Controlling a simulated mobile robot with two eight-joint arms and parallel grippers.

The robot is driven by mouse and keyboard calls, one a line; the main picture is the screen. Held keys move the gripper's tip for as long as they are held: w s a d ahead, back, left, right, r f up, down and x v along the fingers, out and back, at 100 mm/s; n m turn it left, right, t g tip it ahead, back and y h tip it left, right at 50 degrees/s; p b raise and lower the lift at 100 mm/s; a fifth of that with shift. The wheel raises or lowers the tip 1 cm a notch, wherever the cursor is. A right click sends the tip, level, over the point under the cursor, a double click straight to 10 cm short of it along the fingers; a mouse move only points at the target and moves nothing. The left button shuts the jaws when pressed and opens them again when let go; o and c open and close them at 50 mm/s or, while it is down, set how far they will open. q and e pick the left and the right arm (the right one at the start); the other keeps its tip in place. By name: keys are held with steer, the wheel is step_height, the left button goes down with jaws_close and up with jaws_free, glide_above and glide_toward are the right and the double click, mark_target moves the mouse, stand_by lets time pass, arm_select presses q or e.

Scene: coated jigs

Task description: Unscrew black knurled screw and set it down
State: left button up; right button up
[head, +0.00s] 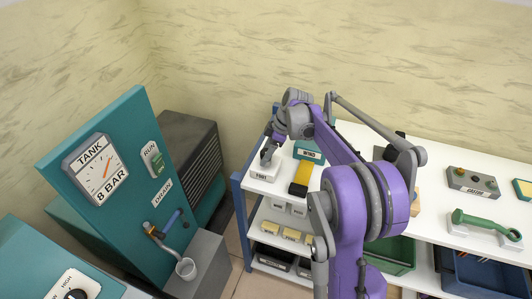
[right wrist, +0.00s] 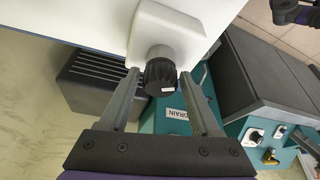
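The black knurled screw (right wrist: 160,76) sticks out of a white block (right wrist: 165,32) in the right wrist view. My right gripper (right wrist: 160,74) is open, with one finger on each side of the screw's head. A gap shows between each finger and the knob, so it does not look gripped. In the head view the white labelled block (head: 262,172) stands at the left end of the white bench top, with my right gripper (head: 272,146) at it; the screw is hard to make out there. My left gripper is not in view.
A teal box (head: 308,152) and a yellow-and-black item (head: 301,178) stand right of the block. A grey control box (head: 472,181) and a green-handled tool (head: 486,222) are further right. The teal tank panel (head: 120,190) stands left, across a floor gap.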

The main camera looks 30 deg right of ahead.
steer(key=m, duration=0.2)
steer(key=m+t+h, duration=0.1)
steer(key=m, duration=0.2)
steer(key=shift+a+h, duration=0.1)
steer(key=shift+h, duration=0.2)
steer(key=m+h, duration=0.1)
steer(key=m, duration=0.2)
steer(key=m+t+h, duration=0.1)
steer(key=m, duration=0.3)
steer(key=shift+c, duration=0.2)
steer(key=c, duration=0.7)
steer(key=n+y, duration=0.1)
steer(key=n, duration=0.4)
steer(key=shift+n+y, duration=0.4)
steer(key=n+g+y, duration=0.1)
steer(key=n, duration=0.2)
steer(key=n+g+y, duration=0.1)
steer(key=n, duration=0.2)
